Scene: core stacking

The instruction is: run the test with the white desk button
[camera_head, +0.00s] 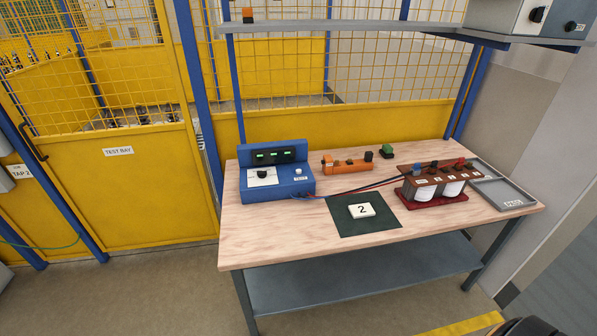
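A blue test console (252,152) stands at the left of the wooden table. Its upright panel has small lit green displays (272,155). On its sloped front are a white plate with a black knob (262,176) and a small round white button (298,171) with a white label below it. Red and dark leads run from the console to the right, toward a transformer-like unit (423,182) with white coils on a red base. Neither of my grippers shows, and nothing touches the button.
A white plate marked 2 (361,210) lies on a dark green mat (345,228). Behind are an orange device (345,166) and a small green block (386,151). A grey tray (508,198) lies at right. A shelf (350,27) spans above. The table's front left is clear.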

